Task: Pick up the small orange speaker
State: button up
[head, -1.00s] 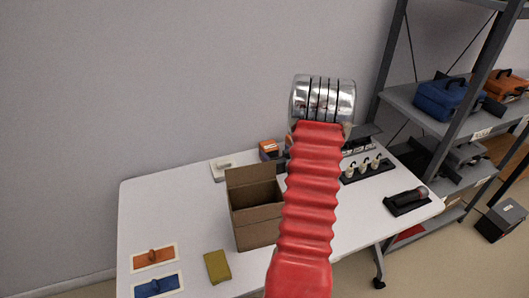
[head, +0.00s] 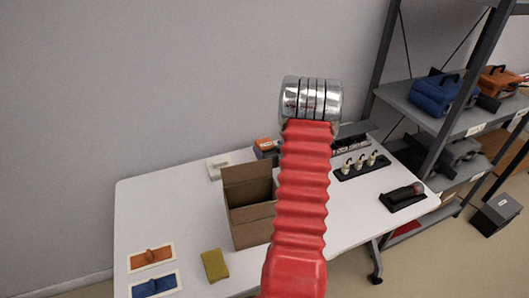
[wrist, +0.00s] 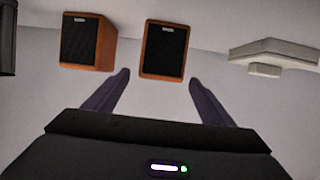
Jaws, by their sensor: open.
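Two orange speakers with black fronts show in the wrist view: one in the middle (wrist: 164,50) and one at the left (wrist: 88,42). I cannot tell which is smaller. My gripper (wrist: 157,80) is open, its two dark fingers spread on either side of the middle speaker's lower edge in the picture. Nothing is between the fingertips, and I cannot tell how far off the speaker is. In the head view my red arm hides the gripper. An orange item (head: 265,145) shows partly behind the cardboard box, beside my arm.
A white device (wrist: 274,54) stands right of the speakers in the wrist view. In the head view, an open cardboard box (head: 249,220) stands on the white table (head: 185,215). A black stand (head: 362,168) with several pale pieces lies right of my arm. A grey shelf (head: 440,130) stands right.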

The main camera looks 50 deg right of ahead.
aim_at(265, 143)
jog(key=x, duration=0.5)
jog(key=shift+w+a+r, duration=0.1)
jog(key=shift+r, duration=0.1)
dwell(0.3)
jog(key=shift+r, duration=0.1)
jog(key=c, duration=1.6)
jog(key=shift+r, duration=5)
